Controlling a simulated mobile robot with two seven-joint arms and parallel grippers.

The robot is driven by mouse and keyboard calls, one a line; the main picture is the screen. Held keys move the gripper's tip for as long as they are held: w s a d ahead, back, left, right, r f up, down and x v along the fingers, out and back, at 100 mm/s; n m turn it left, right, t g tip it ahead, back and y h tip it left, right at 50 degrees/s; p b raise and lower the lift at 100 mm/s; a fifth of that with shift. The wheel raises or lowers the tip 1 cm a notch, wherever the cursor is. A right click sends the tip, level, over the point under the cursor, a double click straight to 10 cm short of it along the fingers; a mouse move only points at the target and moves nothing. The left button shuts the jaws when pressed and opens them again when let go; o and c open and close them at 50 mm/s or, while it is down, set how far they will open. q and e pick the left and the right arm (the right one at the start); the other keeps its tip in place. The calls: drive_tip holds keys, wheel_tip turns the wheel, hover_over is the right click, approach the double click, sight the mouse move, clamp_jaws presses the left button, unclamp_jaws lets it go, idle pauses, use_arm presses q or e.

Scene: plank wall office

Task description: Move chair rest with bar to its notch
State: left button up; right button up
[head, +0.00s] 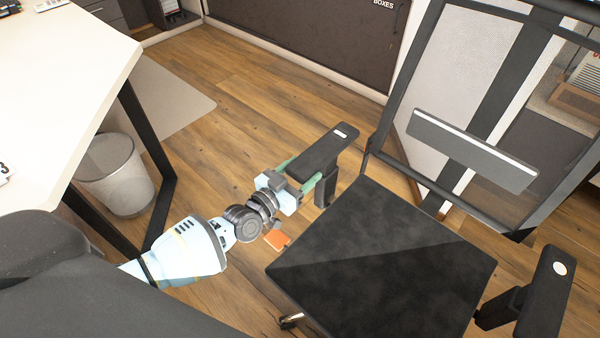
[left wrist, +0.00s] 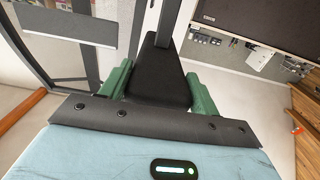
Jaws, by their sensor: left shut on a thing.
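A black office chair has a dark seat (head: 390,255) and a tall mesh backrest frame. Its near-left armrest (head: 322,152) is a black pad with a small white mark. My left gripper (head: 302,178) is shut on this armrest, with green fingers on either side. In the left wrist view the black pad (left wrist: 163,72) lies between the green fingers (left wrist: 160,88). A grey back rest bar (head: 472,150) crosses the backrest; part of it shows in the left wrist view (left wrist: 62,22). The other armrest (head: 545,292) is at the lower right. No notch can be made out. My right gripper is not in view.
A white desk (head: 75,75) with dark legs stands at the left. A wire waste bin (head: 116,175) is beneath it. A dark board (head: 310,35) is at the back. Open wooden floor (head: 235,110) lies between desk and chair. A small orange patch (head: 277,239) shows below my gripper.

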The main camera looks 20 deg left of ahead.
use_arm(q)
drive_tip(key=o, duration=1.1)
drive_tip(key=shift+r, duration=0.1)
drive_tip(key=shift+o, duration=1.3)
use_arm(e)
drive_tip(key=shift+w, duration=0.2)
use_arm(q)
drive_tip(key=shift+s, duration=0.1)
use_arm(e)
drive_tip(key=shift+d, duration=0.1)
use_arm(q)
drive_tip(key=p+v, duration=0.1)
drive_tip(key=v, duration=0.5)
drive_tip(key=shift+s+a, duration=0.1)
drive_tip(key=shift+s, duration=0.05)
drive_tip(key=shift+s+a, duration=0.2)
drive_tip(key=shift+s, duration=0.4)
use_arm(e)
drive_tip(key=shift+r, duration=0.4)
